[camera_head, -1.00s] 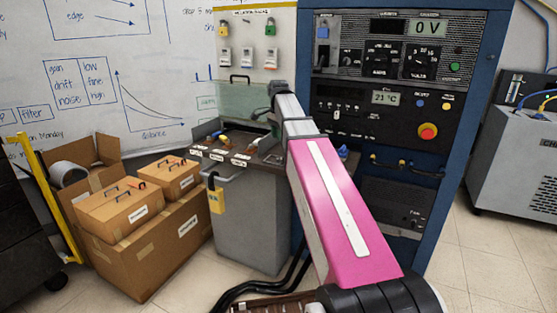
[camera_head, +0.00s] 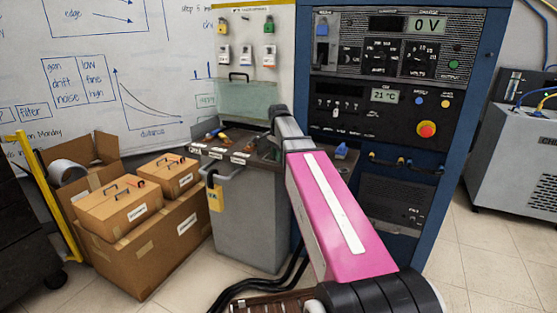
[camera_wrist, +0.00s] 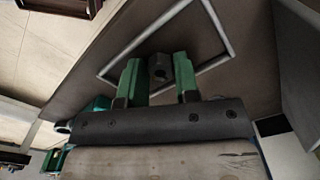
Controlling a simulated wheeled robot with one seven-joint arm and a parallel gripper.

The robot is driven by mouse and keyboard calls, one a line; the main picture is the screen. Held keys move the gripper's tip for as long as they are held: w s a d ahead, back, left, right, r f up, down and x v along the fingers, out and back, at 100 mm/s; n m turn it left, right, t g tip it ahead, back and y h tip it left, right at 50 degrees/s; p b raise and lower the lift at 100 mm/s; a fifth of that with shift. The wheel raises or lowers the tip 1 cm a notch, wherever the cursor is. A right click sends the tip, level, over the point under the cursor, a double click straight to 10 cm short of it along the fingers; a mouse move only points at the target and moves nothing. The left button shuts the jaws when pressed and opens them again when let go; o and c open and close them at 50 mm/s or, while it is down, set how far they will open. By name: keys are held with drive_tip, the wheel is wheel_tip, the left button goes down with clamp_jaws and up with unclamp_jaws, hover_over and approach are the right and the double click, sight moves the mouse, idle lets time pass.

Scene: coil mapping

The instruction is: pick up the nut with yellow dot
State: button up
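A small dark nut (camera_wrist: 156,66) shows in the wrist view on a dark worktop (camera_wrist: 85,75), within a light rectangular outline. No yellow dot is visible on it. My gripper (camera_wrist: 158,78) has two green fingers, spread apart, with the nut between their tips. A gap shows on the nut's left side; whether the right finger touches it is hard to tell. In the head view the worktop (camera_head: 236,144) is on a grey cabinet, and my arm hides the fingers and the nut.
A clear greenish shield (camera_head: 247,99) stands at the worktop's back. Small tools (camera_head: 214,133) lie at its left. A blue object (camera_head: 341,151) sits right of my arm, by the blue instrument rack (camera_head: 449,205). Cardboard boxes (camera_head: 145,240) stand left of the cabinet.

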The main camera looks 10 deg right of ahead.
drive_tip(key=c, duration=0.5)
drive_tip(key=shift+r, duration=0.15)
